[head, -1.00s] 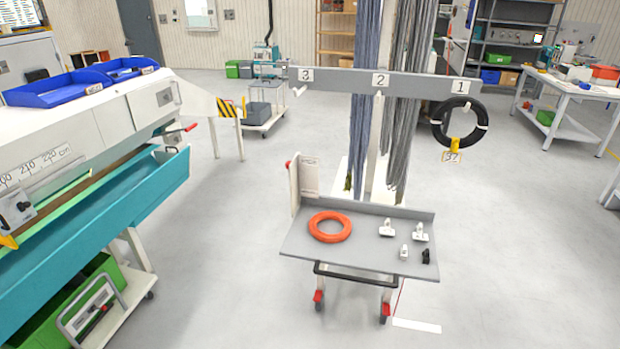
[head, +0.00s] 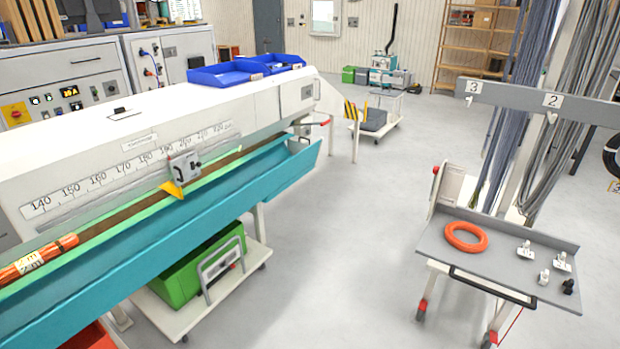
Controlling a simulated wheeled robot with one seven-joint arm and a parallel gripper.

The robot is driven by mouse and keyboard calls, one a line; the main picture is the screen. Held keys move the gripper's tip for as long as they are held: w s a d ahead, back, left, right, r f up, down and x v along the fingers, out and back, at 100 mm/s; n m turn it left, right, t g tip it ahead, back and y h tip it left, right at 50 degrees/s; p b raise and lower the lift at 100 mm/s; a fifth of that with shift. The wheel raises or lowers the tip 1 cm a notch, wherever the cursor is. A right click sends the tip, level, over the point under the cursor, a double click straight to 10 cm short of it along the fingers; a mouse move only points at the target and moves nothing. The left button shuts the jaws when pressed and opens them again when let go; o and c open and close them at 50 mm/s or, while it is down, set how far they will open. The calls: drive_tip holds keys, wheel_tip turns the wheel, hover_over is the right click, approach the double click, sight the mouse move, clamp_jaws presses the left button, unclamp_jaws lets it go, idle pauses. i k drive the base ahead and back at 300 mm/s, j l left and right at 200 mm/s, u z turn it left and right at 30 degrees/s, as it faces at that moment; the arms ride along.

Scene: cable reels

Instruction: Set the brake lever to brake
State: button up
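No lever marked as a brake lever can be made out. A small red-tipped handle (head: 325,122) sticks out at the far end of the long white measuring machine (head: 110,150). A red knob (head: 435,170) sits on the upright post of the grey cart at the right. I cannot tell whether either is the brake lever, and no brake marking is legible. My gripper is not in view.
A teal trough (head: 200,200) runs along the machine's front, with a green bin (head: 190,275) on a wheeled base below. The grey cart (head: 500,265) carries an orange ring (head: 466,237) and small parts. Floor (head: 340,240) between machine and cart is clear.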

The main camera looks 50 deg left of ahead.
sight(435, 169)
drive_tip(key=u, duration=1.25)
drive_tip(key=i+j+u, duration=0.1)
drive_tip(key=i+j, duration=0.2)
drive_tip(key=i, duration=0.55)
drive_tip(key=i+j, duration=0.2)
drive_tip(key=i, duration=0.7)
drive_tip(key=i+j+u, duration=0.15)
drive_tip(key=i, duration=0.75)
drive_tip(key=i+j+u, duration=0.1)
drive_tip(key=i+j, duration=0.15)
drive_tip(key=i, duration=0.65)
